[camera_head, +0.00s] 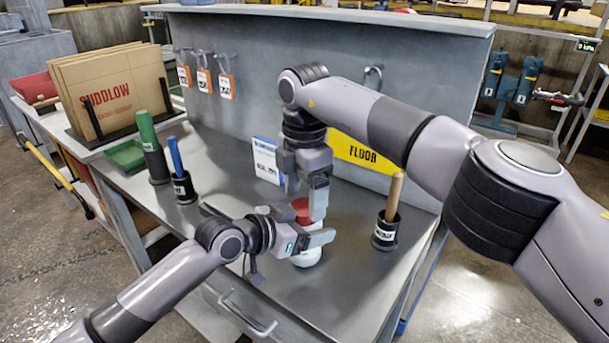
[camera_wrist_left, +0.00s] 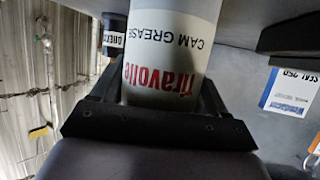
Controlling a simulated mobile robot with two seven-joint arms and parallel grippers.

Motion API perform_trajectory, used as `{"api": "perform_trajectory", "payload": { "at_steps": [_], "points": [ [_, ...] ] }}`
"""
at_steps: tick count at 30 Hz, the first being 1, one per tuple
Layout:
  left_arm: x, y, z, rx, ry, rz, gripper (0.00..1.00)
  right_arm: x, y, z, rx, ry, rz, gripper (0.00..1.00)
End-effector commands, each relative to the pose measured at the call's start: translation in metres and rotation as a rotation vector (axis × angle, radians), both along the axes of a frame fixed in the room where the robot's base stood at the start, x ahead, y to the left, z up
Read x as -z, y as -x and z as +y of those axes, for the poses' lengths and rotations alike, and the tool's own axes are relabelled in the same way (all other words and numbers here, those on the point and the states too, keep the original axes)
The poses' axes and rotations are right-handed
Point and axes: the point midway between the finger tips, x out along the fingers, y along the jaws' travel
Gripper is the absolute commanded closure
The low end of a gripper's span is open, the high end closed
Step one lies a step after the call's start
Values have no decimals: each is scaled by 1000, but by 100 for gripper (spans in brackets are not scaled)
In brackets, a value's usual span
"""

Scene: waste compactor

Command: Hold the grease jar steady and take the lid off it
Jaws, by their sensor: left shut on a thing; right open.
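The grease jar (camera_head: 307,258) is white with a red lid (camera_head: 301,208) and stands upright near the front of the grey bench. In the left wrist view the jar (camera_wrist_left: 165,50) appears upside down, lettered "CAM GREASE", between my left fingers. My left gripper (camera_head: 300,238) is shut on the jar's body from the left. My right gripper (camera_head: 305,196) points down from above, open, with its fingers on either side of the lid. The fingers partly hide the lid, so I cannot tell whether they touch it. The lid appears to sit on the jar.
A dark cup with a wooden handle (camera_head: 386,232) stands right of the jar. Black holders with a green handle (camera_head: 147,130) and a blue handle (camera_head: 175,155) stand left. A blue-and-white card (camera_head: 266,160) and a yellow sign (camera_head: 365,152) are behind. The bench's front right is clear.

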Motion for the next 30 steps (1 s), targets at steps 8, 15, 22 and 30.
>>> {"api": "perform_trajectory", "payload": {
  "at_steps": [8, 15, 22, 30],
  "points": [
    [0, 0, 0, -1, -1, -1, 100, 19, 0, 0, 2, 1, -1, 22],
    [0, 0, 0, -1, -1, -1, 100, 19, 0, 0, 1, 1, -1, 25],
    [0, 0, 0, -1, -1, -1, 100, 19, 0, 0, 1, 1, -1, 79],
    [0, 0, 0, -1, -1, -1, 100, 18, 0, 0, -224, 0, 0, 79]
  ]
}}
